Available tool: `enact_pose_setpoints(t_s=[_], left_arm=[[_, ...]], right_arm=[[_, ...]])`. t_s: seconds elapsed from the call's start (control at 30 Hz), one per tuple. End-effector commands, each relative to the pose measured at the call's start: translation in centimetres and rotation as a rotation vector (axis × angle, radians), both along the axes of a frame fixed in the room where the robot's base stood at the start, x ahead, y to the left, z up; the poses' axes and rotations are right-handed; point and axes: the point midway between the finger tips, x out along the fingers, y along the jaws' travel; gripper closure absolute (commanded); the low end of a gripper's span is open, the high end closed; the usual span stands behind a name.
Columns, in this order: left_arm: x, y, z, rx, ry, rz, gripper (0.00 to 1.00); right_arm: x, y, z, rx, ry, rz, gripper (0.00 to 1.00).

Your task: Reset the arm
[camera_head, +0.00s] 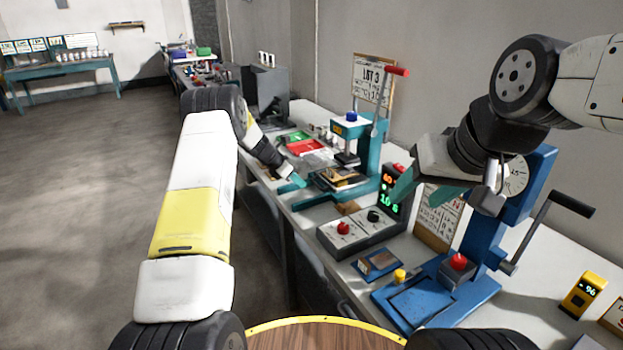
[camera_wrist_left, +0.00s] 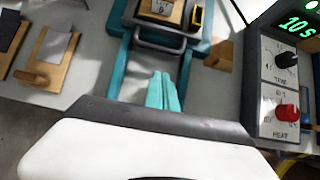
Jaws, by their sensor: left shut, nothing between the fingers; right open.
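My left gripper (camera_head: 297,181) reaches over the workbench, in front of the teal press (camera_head: 374,152). Its teal fingers are shut together with nothing between them; they also show in the left wrist view (camera_wrist_left: 163,90), pointing at the press's tray with a grey handle (camera_wrist_left: 160,38). My right gripper (camera_head: 421,190) is open and empty.
A control box (camera_head: 352,234) with red and black knobs and a green-lit display stands between the presses. A red tray (camera_head: 304,149) and a green tray (camera_head: 292,136) lie farther back. A small blue tray (camera_head: 378,264) lies in front. Open floor (camera_head: 90,200) is at left.

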Motion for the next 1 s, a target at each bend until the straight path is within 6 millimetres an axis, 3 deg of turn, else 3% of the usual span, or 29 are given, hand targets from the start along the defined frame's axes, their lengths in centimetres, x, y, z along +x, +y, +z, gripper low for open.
enact_pose_setpoints(t_s=[0.1, 0.3, 0.53, 0.63, 0.77, 1.0], left_arm=[[-0.9, 1.5, 2.6, 0.001, -0.005, 0.001, 1.0], [-2.2, 3.4, 5.3, 0.001, -0.004, 0.0, 1.0], [-3.1, 4.1, 7.3, 0.012, -0.015, -0.018, 1.0], [-4.3, 4.0, 10.0, 0.052, -0.063, -0.085, 1.0], [-7.7, 3.5, 15.4, 0.154, -0.169, -0.25, 1.0], [-17.2, 2.5, 24.5, 0.387, -0.391, -0.63, 1.0]], right_arm=[[0.0, 0.0, 0.0, 0.0, 0.001, 0.0, 0.46], [0.0, 0.0, 0.0, 0.0, 0.0, 0.0, 0.46], [0.0, 0.0, 0.0, 0.0, 0.001, 0.0, 0.46], [0.0, 0.0, 0.0, 0.0, 0.001, 0.0, 0.46], [0.0, 0.0, 0.0, 0.0, 0.001, 0.0, 0.46], [0.0, 0.0, 0.0, 0.0, 0.001, 0.0, 0.46]])
